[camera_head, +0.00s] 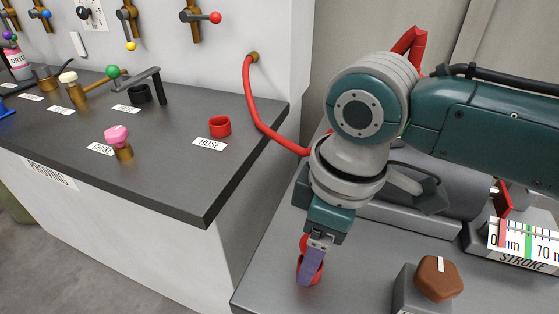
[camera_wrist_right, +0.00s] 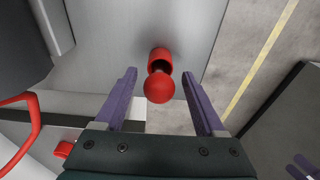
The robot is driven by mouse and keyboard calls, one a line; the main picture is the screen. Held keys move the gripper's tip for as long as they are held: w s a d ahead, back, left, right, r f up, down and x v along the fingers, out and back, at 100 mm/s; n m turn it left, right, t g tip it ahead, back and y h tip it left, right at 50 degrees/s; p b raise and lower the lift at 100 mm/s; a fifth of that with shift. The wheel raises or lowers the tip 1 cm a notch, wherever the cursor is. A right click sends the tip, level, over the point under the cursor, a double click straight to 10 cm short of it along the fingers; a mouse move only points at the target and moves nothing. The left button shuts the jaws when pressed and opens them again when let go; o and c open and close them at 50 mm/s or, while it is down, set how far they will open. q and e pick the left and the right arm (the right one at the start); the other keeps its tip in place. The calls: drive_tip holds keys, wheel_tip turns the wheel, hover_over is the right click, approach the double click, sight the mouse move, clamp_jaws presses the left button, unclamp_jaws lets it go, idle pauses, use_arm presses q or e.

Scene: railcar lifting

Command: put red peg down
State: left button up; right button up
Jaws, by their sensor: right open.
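The red peg shows in the right wrist view as a round red knob (camera_wrist_right: 159,88) on a short neck. It stands at a red cup-shaped holder (camera_wrist_right: 160,57) on the grey bench, and its lower end is hidden in or behind the holder. My right gripper (camera_wrist_right: 160,76) is open, with its two purple fingers apart on either side of the knob and not touching it. In the head view the right gripper (camera_head: 310,265) points down over the red holder (camera_head: 302,279) near the bench's front corner and hides most of the peg.
A dark counter at left carries a red ring (camera_head: 220,126) by the HOSE label, a pink-topped peg (camera_head: 117,140) and several other fittings. A red hose (camera_head: 256,105) runs from the wall behind my right arm. A brown knob (camera_head: 436,278) on a grey block stands right of the gripper.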

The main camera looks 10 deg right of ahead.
drive_tip(key=shift+r, duration=0.35)
wheel_tip(320, 180, up, 12)
drive_tip(key=d+p, duration=0.1)
drive_tip(key=p, duration=0.1)
drive_tip(key=s+a+f+m+t+y, duration=0.1)
drive_tip(key=s+a+f+m+y, duration=0.2)
drive_tip(key=s, duration=0.4)
drive_tip(key=s+d+f+m+t+h, duration=0.1)
drive_tip(key=s+d+m+h, duration=0.3)
drive_tip(key=s+d, duration=0.5)
drive_tip(key=shift+d+f+m+t, duration=0.45)
drive_tip(key=shift+f+m, duration=0.2)
drive_tip(key=shift+m, duration=0.45)
drive_tip(key=shift+s, duration=0.1)
